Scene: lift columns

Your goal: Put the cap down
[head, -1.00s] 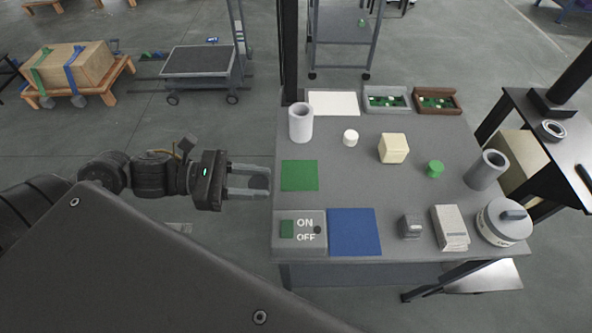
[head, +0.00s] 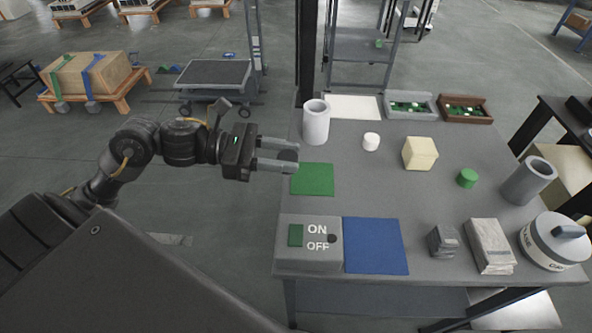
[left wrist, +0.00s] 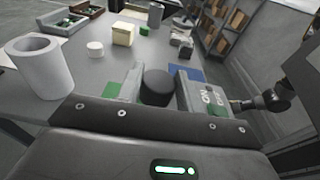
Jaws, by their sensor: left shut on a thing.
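My left gripper (head: 284,156) is shut on a dark round cap (left wrist: 157,87), which sits between the two grey fingers in the left wrist view. In the head view the cap is mostly hidden by the fingers. The gripper is at the table's left edge, with its fingertips by the upper left corner of the green mat (head: 313,180). A white cap (head: 371,142) and a green cap (head: 467,178) stand apart on the grey table (head: 365,190). My right gripper is not in view.
A pale grey cylinder (head: 316,122) stands just behind the green mat. In front are an ON/OFF box (head: 309,258) and a blue mat (head: 375,246). A cream block (head: 420,153), a grey tube (head: 529,181) and a round labelled container (head: 553,241) stand farther right.

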